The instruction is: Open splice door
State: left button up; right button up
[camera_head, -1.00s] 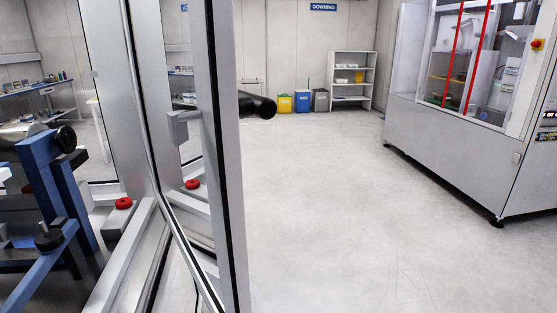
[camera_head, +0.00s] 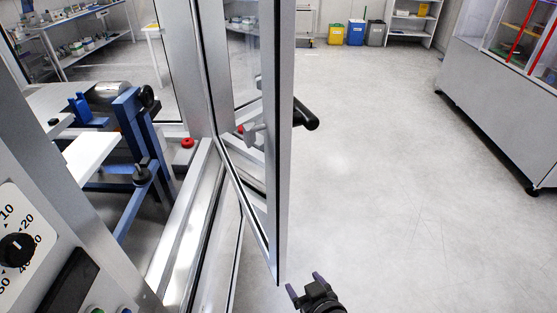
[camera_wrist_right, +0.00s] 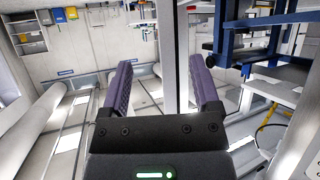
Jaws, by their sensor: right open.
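The splice door (camera_head: 285,150) is a glazed door in a silver metal frame. It stands open, swung out from the machine toward the aisle. Its black bar handle (camera_head: 306,114) sticks out on the right side of the frame. My right gripper (camera_head: 306,286) is at the bottom of the head view, below the handle and apart from it. In the right wrist view its two purple-padded fingers (camera_wrist_right: 160,66) are spread with nothing held. A metal upright (camera_wrist_right: 176,60) shows beyond them. My left gripper is not in view.
Inside the machine are a blue frame (camera_head: 135,130), a roller and a red button (camera_head: 187,143). A panel with a black dial (camera_head: 17,248) is at the left. Open floor (camera_head: 400,180) lies right of the door, up to a grey cabinet (camera_head: 500,110).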

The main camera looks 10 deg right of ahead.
aim_at(276, 151)
jog(key=w+r+t+p, duration=0.1)
jog(key=r+p, duration=0.1)
jog(key=r, duration=0.7)
jog(key=w+a+r+t+p, duration=0.1)
jog(key=w+r+t+p, duration=0.1)
jog(key=r, duration=0.7)
jog(key=w+r+t+y+p, duration=0.1)
jog(key=r+t+p, duration=0.1)
jog(key=r, duration=0.7)
jog(key=shift+w+a+p, duration=0.2)
jog(key=shift+w+p, duration=0.05)
jog(key=shift+p, duration=0.3)
jog(key=w, duration=0.3)
jog(key=w+a, duration=0.1)
jog(key=w, duration=0.5)
jog(key=shift+a+f, duration=0.25)
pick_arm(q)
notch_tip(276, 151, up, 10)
pick_arm(e)
grip_shut()
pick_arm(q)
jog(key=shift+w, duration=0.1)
